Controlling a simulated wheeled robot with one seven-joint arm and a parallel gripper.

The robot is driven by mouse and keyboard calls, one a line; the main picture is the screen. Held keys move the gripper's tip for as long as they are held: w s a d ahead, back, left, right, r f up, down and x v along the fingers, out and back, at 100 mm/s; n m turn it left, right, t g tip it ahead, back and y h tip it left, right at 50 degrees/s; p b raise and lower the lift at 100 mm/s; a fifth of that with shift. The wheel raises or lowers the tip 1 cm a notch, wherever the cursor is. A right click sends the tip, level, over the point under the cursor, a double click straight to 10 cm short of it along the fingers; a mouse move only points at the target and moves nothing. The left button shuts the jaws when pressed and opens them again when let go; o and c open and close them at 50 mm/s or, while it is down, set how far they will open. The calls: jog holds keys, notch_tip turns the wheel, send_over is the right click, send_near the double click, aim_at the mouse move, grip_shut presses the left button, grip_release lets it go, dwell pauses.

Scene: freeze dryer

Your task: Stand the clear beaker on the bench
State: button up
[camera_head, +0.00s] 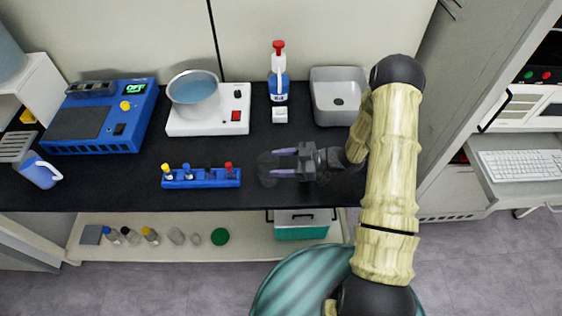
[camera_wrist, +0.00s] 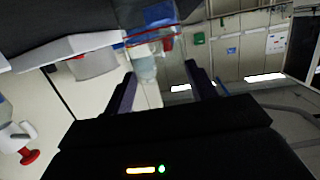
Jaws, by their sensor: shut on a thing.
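The clear beaker (camera_head: 266,168) shows in the head view as a faint, see-through outline over the black bench (camera_head: 330,190). It is at the tips of my gripper (camera_head: 284,162), whose two purple fingers point left and are shut on it. The arm comes in from the right. The beaker is hard to make out against the dark top, and I cannot tell whether its base touches the bench. In the wrist view my gripper's fingers (camera_wrist: 162,82) stand apart, and the beaker's edges between them are not clear.
A blue rack (camera_head: 202,179) with several coloured-cap vials stands left of the beaker. Behind are a hotplate (camera_head: 208,125) with a pot, a red-topped bottle (camera_head: 279,80), a small white block (camera_head: 280,115) and a grey sink-like basin (camera_head: 339,99). A blue device (camera_head: 98,115) stands far left.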

jog(key=o, duration=1.5)
jog(key=shift+o, duration=0.2)
jog(key=shift+r, duration=0.1)
jog(key=b+v, duration=0.1)
jog(key=v, duration=1.1)
jog(key=shift+b, duration=0.35)
